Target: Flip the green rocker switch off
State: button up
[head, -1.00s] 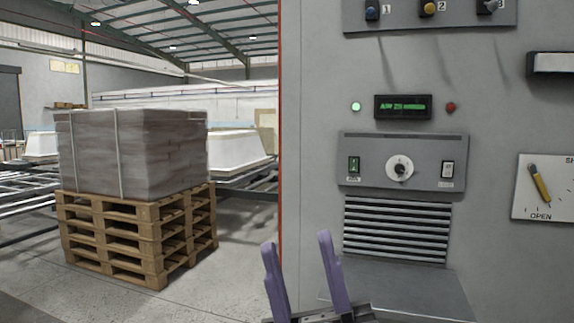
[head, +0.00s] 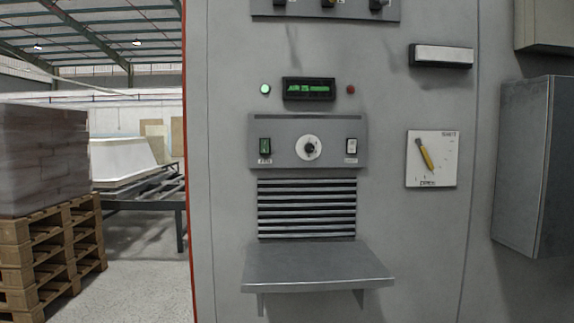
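The green rocker switch (head: 265,146) sits at the left end of a grey control panel (head: 328,162) on the front of a large grey cabinet. It has a small label under it. Its rocker position is too small to tell. A round white dial (head: 309,148) is in the middle of the same panel, and a white rocker switch (head: 352,146) is at its right end. My gripper is not in the head view now.
A metal shelf (head: 315,265) juts out below the louvred vent (head: 307,208). A grey box (head: 522,165) and a bar handle (head: 441,56) stick out at the right. A yellow-lever plate (head: 432,158) is nearby. A pallet (head: 50,250) with a wrapped load stands left.

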aim_at(264, 142)
jog(key=u, duration=0.15)
jog(key=i, duration=1)
